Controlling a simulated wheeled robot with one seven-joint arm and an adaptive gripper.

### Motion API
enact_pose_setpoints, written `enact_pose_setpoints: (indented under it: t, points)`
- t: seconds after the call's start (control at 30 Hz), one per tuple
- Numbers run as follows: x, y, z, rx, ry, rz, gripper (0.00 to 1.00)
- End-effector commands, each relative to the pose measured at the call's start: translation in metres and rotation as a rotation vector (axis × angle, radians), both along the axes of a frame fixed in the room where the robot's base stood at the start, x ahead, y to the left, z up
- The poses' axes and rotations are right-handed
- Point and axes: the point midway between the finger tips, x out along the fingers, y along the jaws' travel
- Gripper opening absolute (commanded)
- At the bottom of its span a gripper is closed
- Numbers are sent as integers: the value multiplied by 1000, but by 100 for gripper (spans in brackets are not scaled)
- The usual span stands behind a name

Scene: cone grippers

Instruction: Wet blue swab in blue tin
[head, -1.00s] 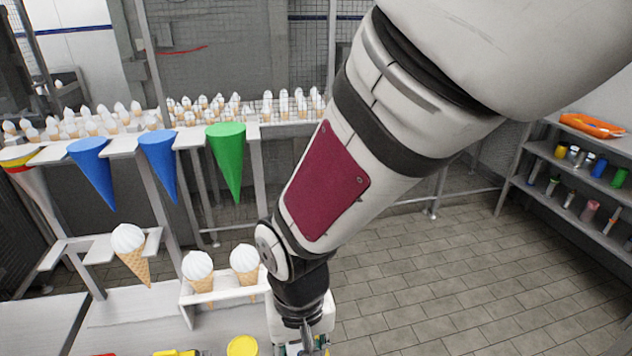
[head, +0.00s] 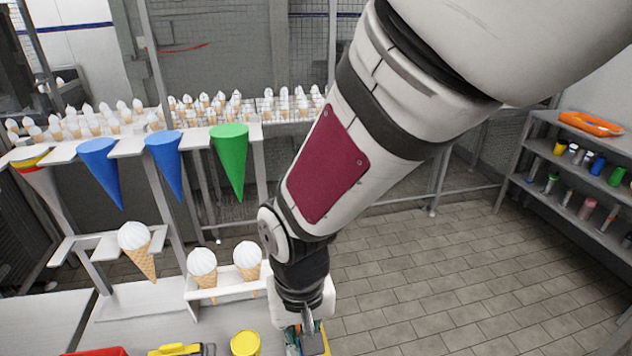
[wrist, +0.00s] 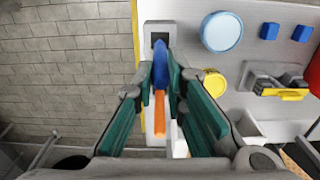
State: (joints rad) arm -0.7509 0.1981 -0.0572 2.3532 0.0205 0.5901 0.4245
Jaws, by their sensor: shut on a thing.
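My gripper (wrist: 159,72) points away from the wrist camera, its green-lined fingers closed on a swab with a blue upper part (wrist: 161,62) and an orange lower part (wrist: 160,115). The blue end lies in line with a grey square block (wrist: 160,27) with a dark opening; I cannot tell whether it is inside. A round blue tin (wrist: 222,32) with a pale inside stands to the right of the block, apart from the gripper. In the head view my gripper (head: 307,340) is at the bottom edge, and the swab is not clear there.
A yellow tin (wrist: 214,82) is close to the right finger. Blue cubes (wrist: 269,31), a yellow-and-grey tool (wrist: 278,90) and a red object (wrist: 314,73) lie further right. Ice-cream cones (head: 202,268) stand in a white rack left of my arm.

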Motion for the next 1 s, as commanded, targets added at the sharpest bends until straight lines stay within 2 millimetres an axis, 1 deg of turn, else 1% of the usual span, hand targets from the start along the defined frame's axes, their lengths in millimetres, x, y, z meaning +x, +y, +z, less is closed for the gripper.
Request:
enact_pose_setpoints:
  t: [0.03,1.0]
  points:
    - [-1,0,4,0,0,-1,0]
    - [-1,0,47,0,0,-1,0]
